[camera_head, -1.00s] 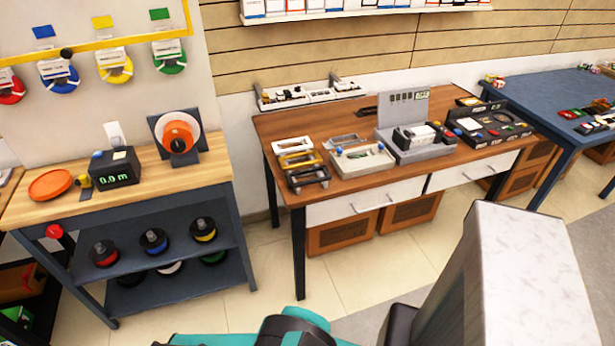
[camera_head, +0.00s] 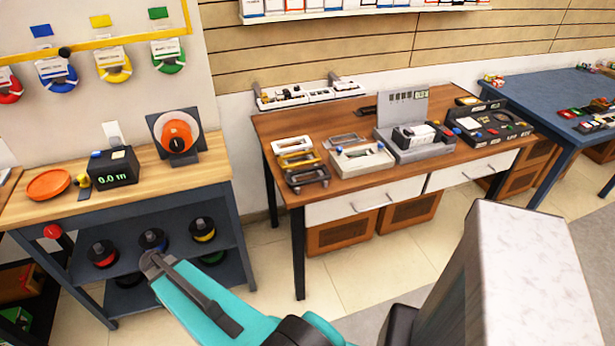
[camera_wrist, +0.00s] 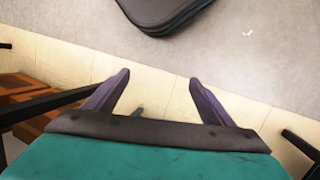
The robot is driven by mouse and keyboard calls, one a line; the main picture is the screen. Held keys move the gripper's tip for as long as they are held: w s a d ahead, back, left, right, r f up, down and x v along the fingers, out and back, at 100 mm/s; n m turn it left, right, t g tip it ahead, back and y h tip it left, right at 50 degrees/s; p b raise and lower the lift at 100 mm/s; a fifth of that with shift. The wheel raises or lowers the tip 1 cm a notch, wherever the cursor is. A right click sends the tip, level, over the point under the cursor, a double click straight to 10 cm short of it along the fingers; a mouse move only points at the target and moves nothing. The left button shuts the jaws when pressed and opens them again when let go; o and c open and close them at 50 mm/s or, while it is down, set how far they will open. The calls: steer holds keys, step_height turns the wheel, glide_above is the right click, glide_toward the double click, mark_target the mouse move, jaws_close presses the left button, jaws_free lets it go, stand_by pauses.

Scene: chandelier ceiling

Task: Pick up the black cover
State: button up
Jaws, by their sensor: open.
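A black frame-like cover (camera_head: 307,176) lies at the front left of the wooden table, nearest the edge in a short row. A yellow cover (camera_head: 299,159) and a white cover (camera_head: 293,145) lie just behind it. My gripper (camera_head: 152,262) is at the end of the teal arm, in front of the workbench's lower shelf in the head view, left of the wooden table and apart from the covers. In the wrist view my gripper (camera_wrist: 160,82) has its two fingers spread, with nothing between them but floor. The black cover is not in the wrist view.
The wooden table (camera_head: 345,192) also holds a grey-white tray (camera_head: 362,160), a grey device (camera_head: 415,146) and a black organizer (camera_head: 487,125). The workbench (camera_head: 120,195) with spools stands left. Tiled floor (camera_head: 265,270) between them is clear.

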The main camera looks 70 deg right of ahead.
steer(key=d+r+m+t+h, duration=0.1)
steer(key=d+r+m, duration=0.4)
steer(key=d+r, duration=0.5)
steer(key=d+r+m, duration=0.4)
steer(key=d+r, duration=0.3)
steer(key=d, duration=0.8)
steer(key=s+d+r+m, duration=0.5)
steer(key=s+d+r, duration=0.2)
steer(key=d+r, duration=0.2)
steer(key=s+d+r+m+h, duration=0.1)
steer(key=s+d+r+m, duration=0.4)
steer(key=d+r, duration=0.5)
step_height(320, 180, up, 2)
steer(key=s+b, duration=0.1)
steer(key=s, duration=0.1)
steer(key=shift+s+r+g+h, duration=0.2)
steer(key=shift+s+g+h, duration=0.1)
steer(key=shift+s, duration=0.1)
steer(key=p+x, duration=0.2)
steer(key=x, duration=0.6)
steer(key=shift+f, duration=0.3)
steer(key=shift+s+d, duration=0.1)
steer(key=shift+d, duration=0.1)
